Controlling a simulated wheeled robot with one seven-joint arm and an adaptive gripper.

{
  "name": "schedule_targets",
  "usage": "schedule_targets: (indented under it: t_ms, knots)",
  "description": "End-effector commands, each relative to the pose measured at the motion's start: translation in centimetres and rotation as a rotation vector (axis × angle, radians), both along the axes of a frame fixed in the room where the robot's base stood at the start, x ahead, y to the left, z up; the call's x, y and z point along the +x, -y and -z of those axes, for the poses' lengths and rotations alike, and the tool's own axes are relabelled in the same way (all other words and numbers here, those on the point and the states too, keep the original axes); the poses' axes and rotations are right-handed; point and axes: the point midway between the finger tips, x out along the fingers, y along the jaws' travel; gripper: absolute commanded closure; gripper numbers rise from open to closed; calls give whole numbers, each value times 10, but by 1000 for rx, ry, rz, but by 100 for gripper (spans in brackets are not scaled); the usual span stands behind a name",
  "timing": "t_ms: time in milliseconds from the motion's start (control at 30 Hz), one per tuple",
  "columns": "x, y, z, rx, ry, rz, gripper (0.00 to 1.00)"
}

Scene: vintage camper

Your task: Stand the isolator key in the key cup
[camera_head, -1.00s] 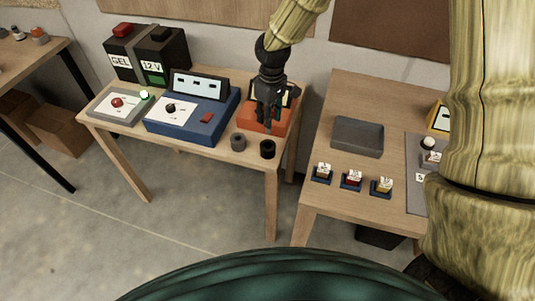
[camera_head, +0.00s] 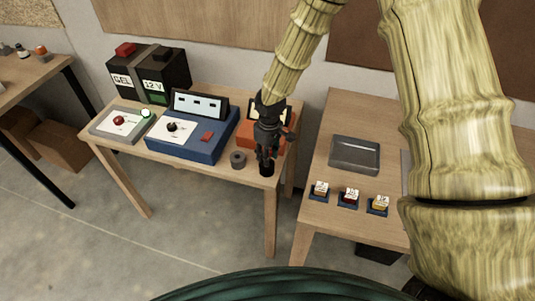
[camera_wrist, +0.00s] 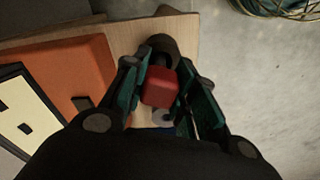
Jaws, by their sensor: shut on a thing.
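My gripper (camera_head: 265,158) points down at the front right corner of the middle table. It is shut on a red block-shaped piece, which I take to be the isolator key (camera_wrist: 159,88), in the wrist view between the fingers. In the head view the fingers hide the key. A black round cup (camera_head: 267,170) stands just below the fingertips; it also shows in the wrist view (camera_wrist: 160,43), just beyond the red piece. I cannot tell whether the key touches it. A grey round holder (camera_head: 238,160) stands to its left. Which one is the key cup is not marked.
An orange box (camera_head: 250,140) stands close behind my gripper, and a blue unit (camera_head: 192,140) with a display to its left. The right table holds a grey tray (camera_head: 355,154) and several small labelled pieces. A gap separates the tables.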

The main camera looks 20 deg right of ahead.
Motion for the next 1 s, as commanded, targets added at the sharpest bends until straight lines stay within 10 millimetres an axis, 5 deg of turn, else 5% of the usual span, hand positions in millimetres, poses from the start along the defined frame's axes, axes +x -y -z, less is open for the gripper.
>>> schedule_targets:
  t_ms: [500,533,633,1000]
  knots:
    - [0,0,13,1,-1,1,100]
    - [0,0,13,1,-1,1,69]
    - [0,0,13,1,-1,1,51]
    - [0,0,9,1,0,0,51]
